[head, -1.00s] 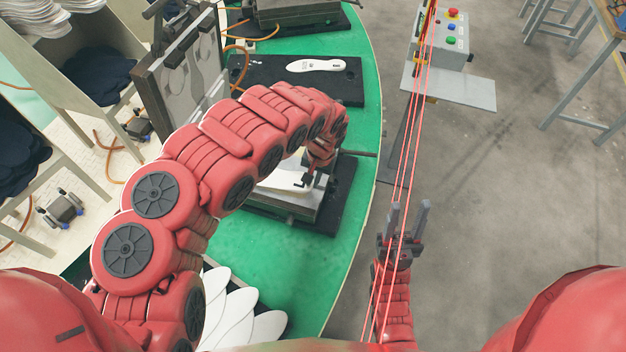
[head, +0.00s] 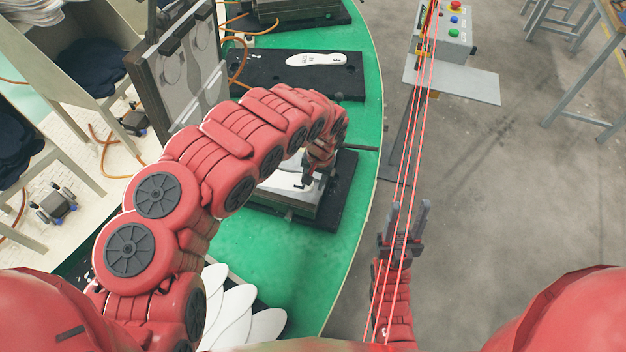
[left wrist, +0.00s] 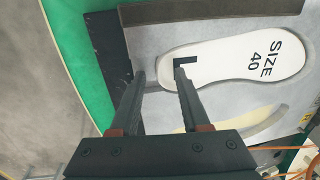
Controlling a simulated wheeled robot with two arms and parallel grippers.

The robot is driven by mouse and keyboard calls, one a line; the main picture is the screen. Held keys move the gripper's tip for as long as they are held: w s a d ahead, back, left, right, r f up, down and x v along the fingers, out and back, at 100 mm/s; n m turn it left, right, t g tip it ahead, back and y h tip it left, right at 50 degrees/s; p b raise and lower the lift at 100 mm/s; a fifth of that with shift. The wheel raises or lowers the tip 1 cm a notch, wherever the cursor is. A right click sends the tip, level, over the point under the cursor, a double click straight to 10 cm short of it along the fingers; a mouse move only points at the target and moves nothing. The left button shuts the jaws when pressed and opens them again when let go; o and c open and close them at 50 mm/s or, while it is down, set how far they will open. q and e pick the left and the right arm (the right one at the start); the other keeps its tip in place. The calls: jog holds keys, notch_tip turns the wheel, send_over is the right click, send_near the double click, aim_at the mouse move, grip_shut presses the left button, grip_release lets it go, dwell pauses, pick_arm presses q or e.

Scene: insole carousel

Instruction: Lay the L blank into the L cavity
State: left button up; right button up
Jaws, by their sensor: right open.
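The white L blank (left wrist: 235,57), printed "L" and "SIZE 40", lies face up on the grey mould plate (left wrist: 190,30) in the left wrist view. Its outline appears to sit within the L cavity; its depth is hard to judge. In the head view my left gripper (head: 308,181) is over the near mould (head: 288,208), and my arm hides part of the blank (head: 285,181). My right gripper (head: 408,208) is open and empty, away from the carousel.
A cream recess (left wrist: 255,123) lies beside the blank, partly hidden by my gripper. Another white insole (head: 316,59) lies on a black plate farther back. Several white blanks (head: 245,320) lie fanned at the lower left.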

pick_arm(q)
jog(key=shift+w+d+r, duration=0.1)
jog(key=shift+r, duration=0.4)
notch_tip(320, 180, up, 16)
jog(key=d+p, duration=0.2)
jog(key=p, duration=0.5)
jog(key=shift+s, duration=0.45)
jog(key=shift+r, duration=0.1)
